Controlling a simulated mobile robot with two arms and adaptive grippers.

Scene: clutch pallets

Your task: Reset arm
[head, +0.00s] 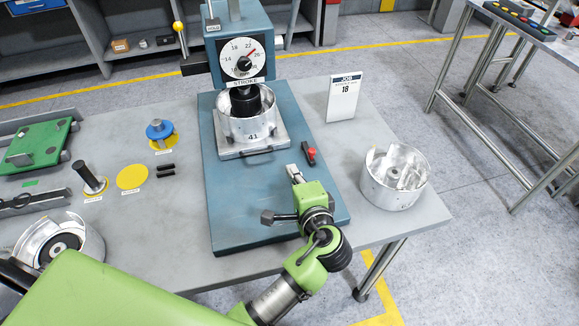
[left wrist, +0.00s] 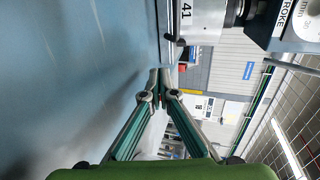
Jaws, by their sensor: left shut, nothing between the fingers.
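My left arm comes in from the bottom left of the head view. My left gripper (head: 293,173) is over the front part of the blue press base (head: 235,225), its fingers pointing away from me toward the press (head: 241,65). The left wrist view shows the fingers (left wrist: 160,76) meeting at the tips with nothing between them. A silver drum (head: 247,122) marked 41 sits under the press ram, beyond the fingertips. A small red-handled lever (head: 309,152) is just right of the fingertips. My right gripper is not in view.
A second silver drum (head: 394,177) with parts inside stands at the table's right end. A job card (head: 343,97) stands behind it. A blue knobbed part (head: 159,133), a black-topped peg (head: 90,179), a green pallet (head: 38,146) and another drum (head: 58,240) are at the left.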

